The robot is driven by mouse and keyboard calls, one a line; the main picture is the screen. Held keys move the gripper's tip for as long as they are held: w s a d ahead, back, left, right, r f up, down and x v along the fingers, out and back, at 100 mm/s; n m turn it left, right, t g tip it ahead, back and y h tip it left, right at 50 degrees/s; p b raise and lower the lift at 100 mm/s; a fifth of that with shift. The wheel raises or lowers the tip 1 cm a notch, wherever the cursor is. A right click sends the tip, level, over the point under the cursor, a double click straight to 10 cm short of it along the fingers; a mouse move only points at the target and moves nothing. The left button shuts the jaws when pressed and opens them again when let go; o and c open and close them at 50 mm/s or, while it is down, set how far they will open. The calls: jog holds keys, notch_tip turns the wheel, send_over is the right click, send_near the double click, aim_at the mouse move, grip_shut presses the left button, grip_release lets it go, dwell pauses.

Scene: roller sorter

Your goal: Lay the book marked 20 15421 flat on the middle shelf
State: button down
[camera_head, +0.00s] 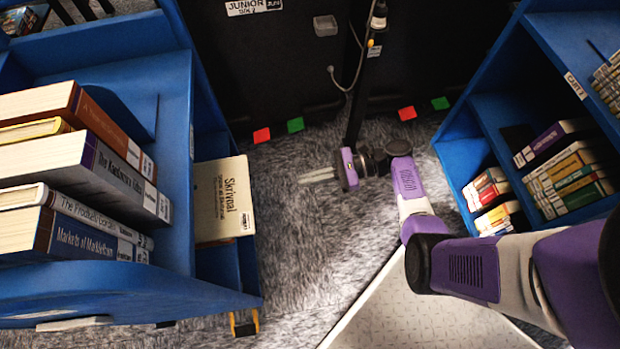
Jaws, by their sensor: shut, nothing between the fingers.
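My gripper (318,175) is in the middle of the view, above the grey carpet between two blue shelf units. Its light fingers are together, point left and hold nothing. A cream book titled "Skrivnal" (223,200) juts from a lower level of the left blue shelf unit (178,120), left of my gripper and apart from it. Several books lie stacked on the upper level, among them "The Kandarian Files" (100,170) and "Markets of Marklathen" (85,240). The number 20 15421 is not readable on any book, so I cannot tell which one bears it.
The right blue shelf unit (468,150) holds several books (565,175) on its levels. A black panel (275,65) with a vertical post stands at the back. Red and green markers (262,135) lie along its foot. Carpet (310,240) is clear between the units.

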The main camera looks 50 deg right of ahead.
send_near(242, 192)
jog(key=shift+w+a+f+y+b, duration=0.3)
jog(key=shift+w+a+f+b, duration=0.1)
jog(key=shift+w+a+f, duration=0.6)
jog(key=shift+r+x, duration=0.2)
jog(key=shift+x, duration=1)
jog(key=shift+r+x, duration=0.2)
jog(key=shift+x, duration=1)
jog(key=shift+r+x, duration=0.25)
jog(key=shift+x, duration=0.95)
jog(key=shift+f, duration=0.1)
jog(key=f+p+v, duration=0.2)
jog(key=v, duration=0.9)
jog(key=shift+s+d, duration=0.3)
jog(key=shift+d, duration=0.1)
dwell(0.4)
